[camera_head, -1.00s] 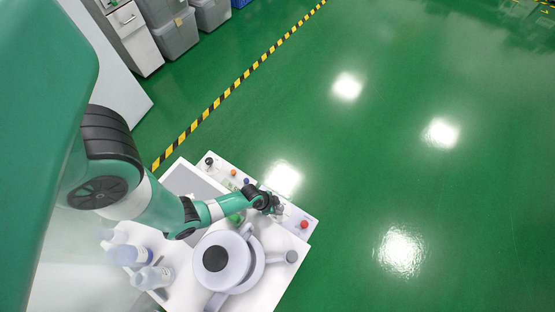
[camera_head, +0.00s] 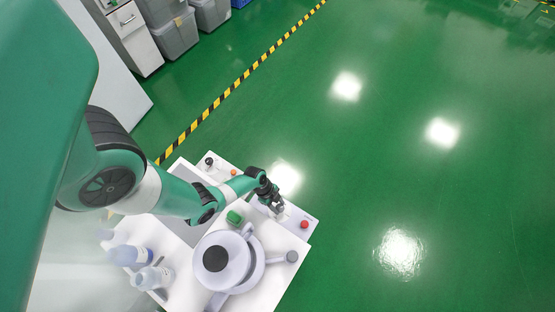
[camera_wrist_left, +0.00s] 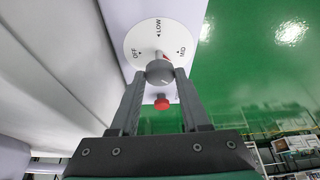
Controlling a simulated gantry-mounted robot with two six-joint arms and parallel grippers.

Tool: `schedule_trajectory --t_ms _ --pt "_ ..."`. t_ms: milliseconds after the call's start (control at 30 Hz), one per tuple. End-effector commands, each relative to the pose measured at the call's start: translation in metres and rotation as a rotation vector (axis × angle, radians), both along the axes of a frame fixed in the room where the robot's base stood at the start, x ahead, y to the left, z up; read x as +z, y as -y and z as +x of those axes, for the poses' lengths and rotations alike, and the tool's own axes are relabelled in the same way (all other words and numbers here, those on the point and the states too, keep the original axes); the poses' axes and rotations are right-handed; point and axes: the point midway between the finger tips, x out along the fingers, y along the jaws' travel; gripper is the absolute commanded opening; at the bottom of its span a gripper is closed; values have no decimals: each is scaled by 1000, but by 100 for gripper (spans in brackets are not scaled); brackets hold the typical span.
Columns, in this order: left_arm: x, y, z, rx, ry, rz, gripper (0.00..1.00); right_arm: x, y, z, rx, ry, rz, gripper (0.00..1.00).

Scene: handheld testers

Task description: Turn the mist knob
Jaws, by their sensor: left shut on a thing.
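The mist knob is a small grey round knob (camera_wrist_left: 159,72) in front of a white dial (camera_wrist_left: 138,45) marked OFF, LOW and MID, seen in the left wrist view. My left gripper (camera_wrist_left: 160,76) has one finger on each side of the knob and is shut on it. A bit of red-orange shows beside the knob, but I cannot read its setting. In the head view my left gripper (camera_head: 277,208) is at the white panel (camera_head: 290,213) along the cart's far edge and hides the knob. My right gripper is not in view.
A red button (camera_head: 304,224) is on the panel right of the gripper. Green floor beyond is open.

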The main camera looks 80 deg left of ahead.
Motion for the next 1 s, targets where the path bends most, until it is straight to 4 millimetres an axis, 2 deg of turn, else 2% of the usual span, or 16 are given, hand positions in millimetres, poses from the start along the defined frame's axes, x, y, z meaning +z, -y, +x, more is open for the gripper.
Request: schedule_trajectory --t_ms 100,367,700,1000 --pt "2 -2 1 -109 -2 2 0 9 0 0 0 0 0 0" --pt "-1 -4 3 -359 -3 2 0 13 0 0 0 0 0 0" --pt "-3 -5 5 -658 -3 4 0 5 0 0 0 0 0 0" --pt "-2 -5 6 -825 -2 5 0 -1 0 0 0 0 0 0"
